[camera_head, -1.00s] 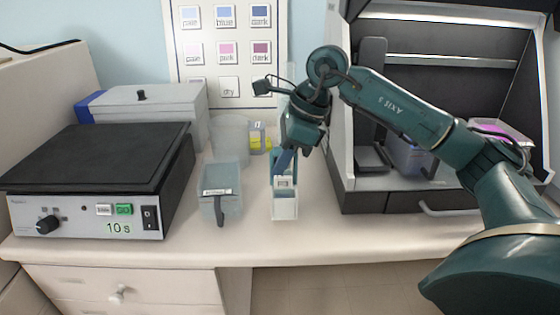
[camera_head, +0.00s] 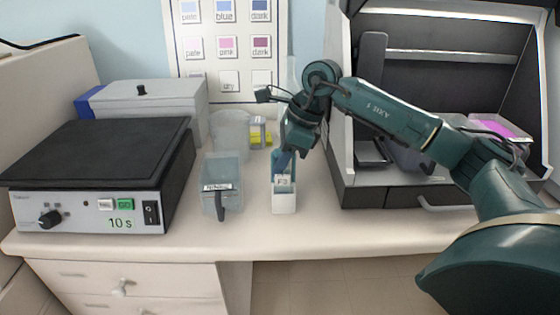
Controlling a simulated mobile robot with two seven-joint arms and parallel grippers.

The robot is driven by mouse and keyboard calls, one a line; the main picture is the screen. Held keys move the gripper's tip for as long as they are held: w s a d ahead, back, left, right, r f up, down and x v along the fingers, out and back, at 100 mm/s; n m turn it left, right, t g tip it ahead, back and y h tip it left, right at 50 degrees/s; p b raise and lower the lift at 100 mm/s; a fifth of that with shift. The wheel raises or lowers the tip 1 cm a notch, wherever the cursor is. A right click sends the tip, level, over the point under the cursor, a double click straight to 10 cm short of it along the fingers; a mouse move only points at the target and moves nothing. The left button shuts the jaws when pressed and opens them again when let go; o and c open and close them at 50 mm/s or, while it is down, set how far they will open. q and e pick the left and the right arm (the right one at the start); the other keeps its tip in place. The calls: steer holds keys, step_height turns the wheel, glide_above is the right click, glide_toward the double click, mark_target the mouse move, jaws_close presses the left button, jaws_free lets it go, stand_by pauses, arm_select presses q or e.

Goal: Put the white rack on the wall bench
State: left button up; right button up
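A narrow white rack (camera_head: 284,200) stands upright on the wall bench (camera_head: 330,232), between a grey tub and the dark cabinet. A small label shows near its top. My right arm comes in from the right, and my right gripper (camera_head: 284,160) points down at the rack's top. The fingers reach the rack's upper part, but the arm and the rack hide the fingertips, so I cannot tell whether they are open or shut. My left gripper is not in view.
A labelled grey tub (camera_head: 222,178) stands just left of the rack. A clear beaker (camera_head: 231,130) and a yellow-marked box (camera_head: 257,132) are behind. A black-topped device (camera_head: 95,155) fills the left. The open cabinet (camera_head: 440,190) stands right. The bench's front strip is clear.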

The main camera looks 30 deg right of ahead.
steer(key=o, duration=0.4)
steer(key=shift+o, duration=0.2)
steer(key=shift+r, duration=0.1)
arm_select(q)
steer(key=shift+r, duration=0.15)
arm_select(e)
steer(key=v, duration=0.7)
steer(key=shift+r, duration=0.35)
steer(key=shift+s+f, duration=0.1)
